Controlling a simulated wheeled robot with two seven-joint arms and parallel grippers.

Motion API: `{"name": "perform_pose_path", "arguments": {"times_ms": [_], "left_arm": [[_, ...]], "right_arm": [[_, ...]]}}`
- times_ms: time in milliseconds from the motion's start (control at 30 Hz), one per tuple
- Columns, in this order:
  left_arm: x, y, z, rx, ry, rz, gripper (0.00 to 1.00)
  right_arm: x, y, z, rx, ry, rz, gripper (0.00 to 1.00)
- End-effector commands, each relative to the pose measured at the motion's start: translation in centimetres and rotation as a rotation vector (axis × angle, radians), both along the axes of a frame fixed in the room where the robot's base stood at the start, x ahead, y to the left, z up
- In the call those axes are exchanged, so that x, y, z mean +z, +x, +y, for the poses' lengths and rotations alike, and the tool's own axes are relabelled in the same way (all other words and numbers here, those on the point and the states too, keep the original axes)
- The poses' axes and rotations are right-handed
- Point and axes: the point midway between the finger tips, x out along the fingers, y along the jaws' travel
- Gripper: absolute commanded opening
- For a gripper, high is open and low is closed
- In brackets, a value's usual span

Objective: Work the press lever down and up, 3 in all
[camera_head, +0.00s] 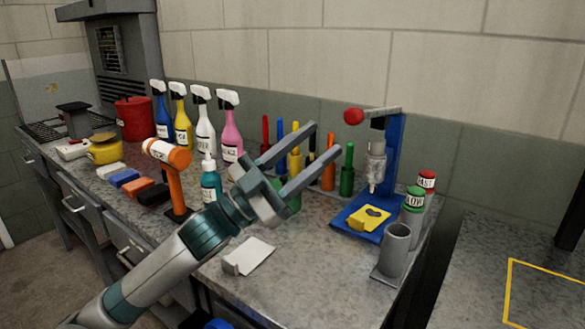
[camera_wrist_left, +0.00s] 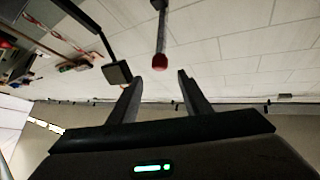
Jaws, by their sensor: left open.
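The press has a blue frame (camera_head: 394,150) and a grey ram, and stands at the right of the bench. Its lever (camera_head: 385,111) sticks out near level to the left at the top and ends in a red knob (camera_head: 353,116). A yellow block (camera_head: 369,217) sits on the blue base under the ram. My left gripper (camera_head: 324,140) is open and empty, to the left of the knob and a little lower in the head view. In the left wrist view the red knob (camera_wrist_left: 160,62) shows just beyond the gap between the open fingertips (camera_wrist_left: 160,76). My right gripper is out of view.
Spray bottles (camera_head: 203,120) and colored tool handles (camera_head: 329,170) stand along the wall behind my arm. An orange mallet (camera_head: 175,180) stands upright at left. The front bench has some clear room.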

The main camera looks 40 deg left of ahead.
Motion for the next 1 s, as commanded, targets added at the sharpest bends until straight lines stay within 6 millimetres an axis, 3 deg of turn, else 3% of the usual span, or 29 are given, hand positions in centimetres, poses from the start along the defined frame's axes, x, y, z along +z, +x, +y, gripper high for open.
{"name": "perform_pose_path", "arguments": {"times_ms": [400,1000], "left_arm": [[-2.2,-2.9,1.5,-0.001,0.001,0.0,0.44],[-2.3,-3.4,1.7,0.0,0.0,-0.001,0.43]], "right_arm": [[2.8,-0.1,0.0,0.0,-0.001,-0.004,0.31],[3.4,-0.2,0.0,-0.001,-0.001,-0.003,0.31]]}}
